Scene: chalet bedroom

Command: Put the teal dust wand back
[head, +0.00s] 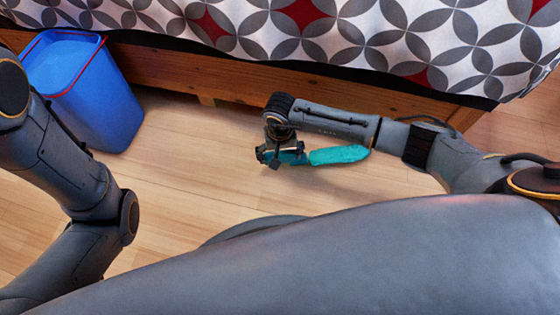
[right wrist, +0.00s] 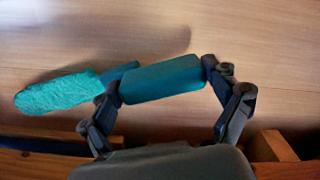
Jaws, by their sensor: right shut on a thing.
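The teal dust wand (head: 340,155) has a fluffy teal head and a smoother teal handle. My right gripper (head: 283,158) is shut on the handle, close to the floor in front of the bed. In the right wrist view the handle (right wrist: 160,80) lies between the two fingers of the gripper (right wrist: 164,76). The fluffy head (right wrist: 60,92) sticks out past one finger, to the left. A blurred shadow falls on the floor apart from the wand. Of my left arm only the upper links show; its gripper is out of view.
A blue bin (head: 95,100) stands on the floor at the left, beside the bed. The wooden bed frame (head: 190,75) with a patterned cover (head: 350,35) runs along the back. The wooden floor (head: 190,190) between the bin and my right gripper is clear.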

